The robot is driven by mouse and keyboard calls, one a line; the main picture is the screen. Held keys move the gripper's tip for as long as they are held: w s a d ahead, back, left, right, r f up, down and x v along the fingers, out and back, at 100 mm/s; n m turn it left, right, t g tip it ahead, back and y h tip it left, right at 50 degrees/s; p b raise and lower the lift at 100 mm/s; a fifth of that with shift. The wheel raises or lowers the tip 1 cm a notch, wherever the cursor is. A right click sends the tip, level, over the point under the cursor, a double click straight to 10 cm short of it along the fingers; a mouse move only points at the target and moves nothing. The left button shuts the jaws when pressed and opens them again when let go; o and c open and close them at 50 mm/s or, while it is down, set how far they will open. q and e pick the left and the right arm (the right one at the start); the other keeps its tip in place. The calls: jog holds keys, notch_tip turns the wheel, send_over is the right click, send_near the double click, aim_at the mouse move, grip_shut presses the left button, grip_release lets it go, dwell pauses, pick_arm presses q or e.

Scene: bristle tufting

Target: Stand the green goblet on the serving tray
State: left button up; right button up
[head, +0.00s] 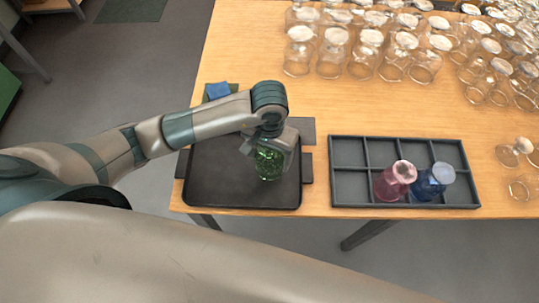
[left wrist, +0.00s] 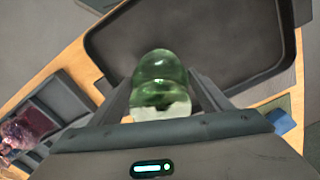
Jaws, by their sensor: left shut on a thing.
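The green goblet (head: 268,164) is in my left gripper (head: 268,148), over the right part of the dark serving tray (head: 222,168). In the left wrist view the goblet (left wrist: 160,80) sits between the two fingers, with the tray (left wrist: 215,35) behind it. My left gripper is shut on it. The gripper hides the goblet's upper part in the head view. I cannot tell whether its lower end touches the tray. My right gripper is not in view.
A compartment box (head: 350,185) to the right holds a pink goblet (head: 393,182) and a blue goblet (head: 432,182) in its front row. Many clear glasses (head: 370,50) stand at the back right. A blue sponge-like block (head: 218,90) lies behind the tray. The tray's left part is bare.

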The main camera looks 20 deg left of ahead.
pick_arm(q)
jog(key=shift+f, duration=0.65)
jog(key=shift+f, duration=0.15)
jog(key=o, duration=1.3)
jog(key=shift+c, duration=0.2)
